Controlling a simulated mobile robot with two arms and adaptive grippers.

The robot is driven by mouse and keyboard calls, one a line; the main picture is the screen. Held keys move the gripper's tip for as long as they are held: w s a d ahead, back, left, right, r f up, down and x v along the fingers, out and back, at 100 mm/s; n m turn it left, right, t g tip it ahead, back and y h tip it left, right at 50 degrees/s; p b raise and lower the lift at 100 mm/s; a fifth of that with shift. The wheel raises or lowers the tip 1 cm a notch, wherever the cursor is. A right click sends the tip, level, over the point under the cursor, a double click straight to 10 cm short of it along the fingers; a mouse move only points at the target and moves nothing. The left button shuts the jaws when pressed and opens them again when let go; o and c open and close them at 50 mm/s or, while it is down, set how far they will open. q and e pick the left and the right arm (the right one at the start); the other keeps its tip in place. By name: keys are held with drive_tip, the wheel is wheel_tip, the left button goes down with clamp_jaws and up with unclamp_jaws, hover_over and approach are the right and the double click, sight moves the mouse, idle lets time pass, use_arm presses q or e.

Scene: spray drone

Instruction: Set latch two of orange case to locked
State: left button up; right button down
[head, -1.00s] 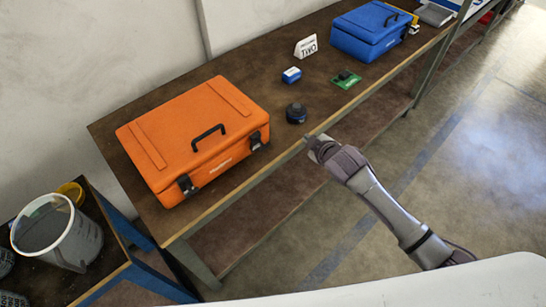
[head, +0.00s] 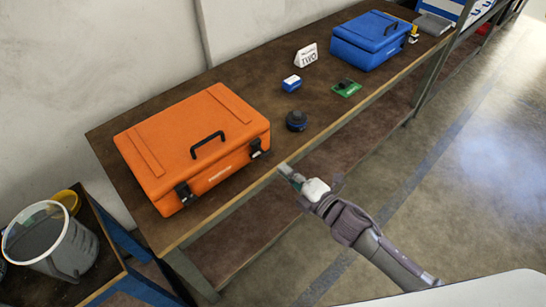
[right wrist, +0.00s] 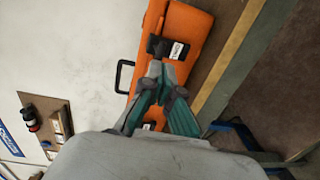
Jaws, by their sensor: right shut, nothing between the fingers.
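The orange case (head: 190,135) lies closed on the workbench (head: 150,100), its handle raised on top. On its front edge are two black latches: a left one (head: 186,193) and a right one (head: 256,149). Which is latch two, and how each is set, I cannot tell for sure. My right gripper (head: 288,172) is shut and empty, off the bench's front edge, apart from the right latch. In the right wrist view, its fingertips (right wrist: 155,68) point toward a black latch with a white label (right wrist: 170,48), which is too small to read. My left gripper is not in view.
A black round object (head: 296,121), a small blue-and-white box (head: 291,83), a green board (head: 346,88), a "TWO" sign (head: 308,54) and a blue case (head: 370,40) stand farther along the bench. A bucket (head: 52,240) stands on a lower table at left.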

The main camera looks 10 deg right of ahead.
sight(266, 155)
drive_tip(key=shift+p+x, duration=0.4)
drive_tip(key=shift+x, duration=2.25)
drive_tip(key=shift+w+r, duration=0.1)
drive_tip(key=shift+r, duration=0.1)
drive_tip(key=shift+w+a+r+p, duration=0.45)
drive_tip(key=shift+w+r+p, duration=0.1)
drive_tip(key=shift+w, duration=0.1)
drive_tip(key=shift+w+f, duration=0.1)
drive_tip(key=shift+f, duration=0.15)
drive_tip(key=shift+r, duration=0.1)
drive_tip(key=shift+s, duration=0.2)
